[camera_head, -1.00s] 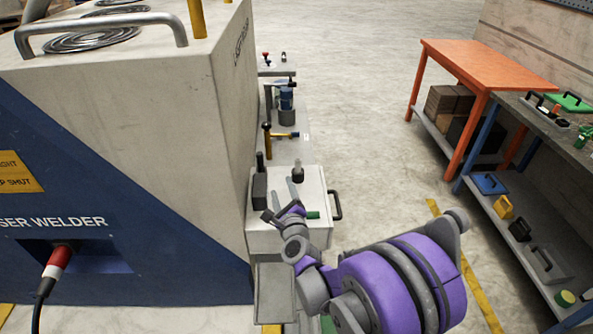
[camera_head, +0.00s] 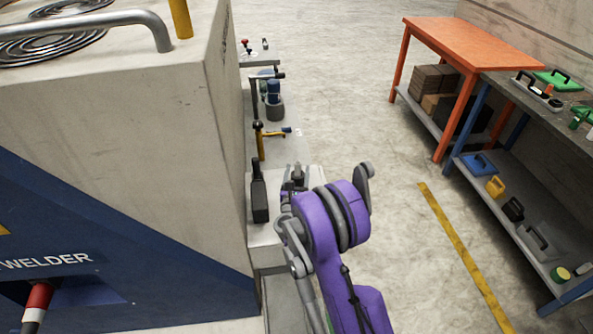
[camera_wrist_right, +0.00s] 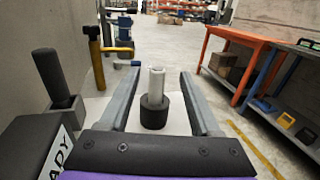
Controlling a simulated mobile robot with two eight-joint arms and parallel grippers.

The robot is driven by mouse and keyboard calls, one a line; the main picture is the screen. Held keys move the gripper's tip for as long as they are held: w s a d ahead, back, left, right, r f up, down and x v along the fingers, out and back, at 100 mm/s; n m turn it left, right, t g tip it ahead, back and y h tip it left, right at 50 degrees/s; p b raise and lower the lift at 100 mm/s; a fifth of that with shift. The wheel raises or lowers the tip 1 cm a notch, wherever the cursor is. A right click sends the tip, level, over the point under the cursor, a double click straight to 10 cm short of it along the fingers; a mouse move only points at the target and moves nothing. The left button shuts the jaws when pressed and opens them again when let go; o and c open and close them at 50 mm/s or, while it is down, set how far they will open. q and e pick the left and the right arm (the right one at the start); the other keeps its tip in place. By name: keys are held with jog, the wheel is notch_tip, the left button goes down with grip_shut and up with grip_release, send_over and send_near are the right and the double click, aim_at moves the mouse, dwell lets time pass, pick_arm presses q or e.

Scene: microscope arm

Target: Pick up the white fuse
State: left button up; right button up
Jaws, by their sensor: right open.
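The white fuse (camera_wrist_right: 156,82) is a pale upright cylinder standing in a round black holder (camera_wrist_right: 154,112) in the right wrist view. My right gripper (camera_wrist_right: 160,73) is open, with one finger on each side of the fuse and a visible gap on both sides. In the head view my right gripper (camera_head: 292,188) is over the pale cabinet top (camera_head: 262,237), and the purple arm covers much of that top. I cannot make out the fuse clearly there. My left gripper is not in view.
A black block with an upright handle (camera_head: 259,200) stands close left of the right gripper. Behind it are a yellow post (camera_head: 259,142) and a blue cylinder (camera_head: 274,93). The large welder housing (camera_head: 120,140) walls off the left. Open floor (camera_head: 370,110) lies right.

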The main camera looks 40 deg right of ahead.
jog(key=p+x, duration=0.1)
jog(key=x, duration=0.6)
jog(key=shift+w+a+f, duration=0.1)
jog(key=shift+a+f, duration=0.05)
jog(key=shift+a, duration=0.05)
jog(key=shift+w+d+f, duration=0.1)
jog(key=shift+w+d, duration=0.1)
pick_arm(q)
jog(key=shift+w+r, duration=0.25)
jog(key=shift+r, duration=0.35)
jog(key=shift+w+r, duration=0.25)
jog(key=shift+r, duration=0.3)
pick_arm(e)
jog(key=shift+s, duration=0.1)
jog(key=shift+c, duration=0.3)
grip_shut()
